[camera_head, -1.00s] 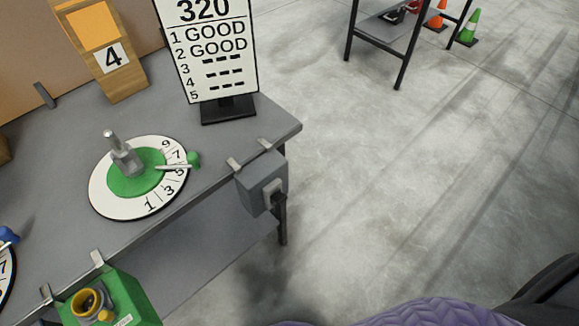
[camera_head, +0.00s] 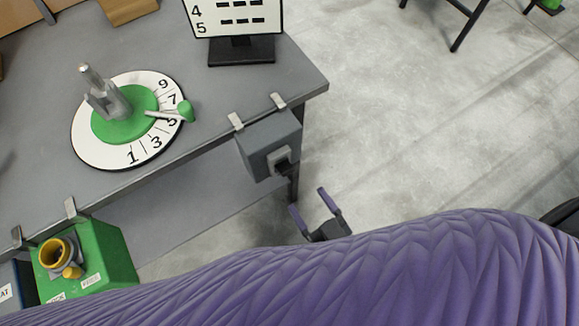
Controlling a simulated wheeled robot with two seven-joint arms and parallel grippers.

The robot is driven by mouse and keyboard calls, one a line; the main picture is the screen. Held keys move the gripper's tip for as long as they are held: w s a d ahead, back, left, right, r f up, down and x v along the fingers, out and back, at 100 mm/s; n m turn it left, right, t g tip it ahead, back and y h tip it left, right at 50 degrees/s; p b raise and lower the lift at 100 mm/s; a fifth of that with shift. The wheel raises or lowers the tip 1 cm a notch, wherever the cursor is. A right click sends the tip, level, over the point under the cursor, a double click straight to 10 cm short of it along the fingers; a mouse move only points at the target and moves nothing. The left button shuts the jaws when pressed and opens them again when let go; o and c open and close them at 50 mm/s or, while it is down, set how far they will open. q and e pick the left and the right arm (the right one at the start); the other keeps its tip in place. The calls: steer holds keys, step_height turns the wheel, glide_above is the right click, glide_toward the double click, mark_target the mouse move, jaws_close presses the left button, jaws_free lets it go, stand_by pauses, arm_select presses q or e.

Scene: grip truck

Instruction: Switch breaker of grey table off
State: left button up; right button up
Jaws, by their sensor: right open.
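The grey table (camera_head: 45,195) fills the left of the head view. The breaker, a grey box (camera_head: 265,140), hangs by two metal clips from the table's right front edge. A dark lever (camera_head: 283,168) shows on its front face; I cannot tell its exact setting. My right gripper (camera_head: 311,201) is open and empty, just right of and below the breaker, apart from it. My purple right arm covers the bottom of the view and hides part of the gripper. My left gripper is not in view.
On the table stand a white and green dial (camera_head: 123,157) with a pointer and a sign (camera_head: 240,20) on a black base. A green box (camera_head: 105,250) with a yellow knob hangs at the front edge.

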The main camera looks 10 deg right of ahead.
mark_target(289, 173)
steer(key=b+x, duration=0.1)
steer(key=x, duration=0.6)
steer(key=shift+w+f, duration=0.1)
steer(key=shift+w+a, duration=0.15)
steer(key=shift+w, duration=0.25)
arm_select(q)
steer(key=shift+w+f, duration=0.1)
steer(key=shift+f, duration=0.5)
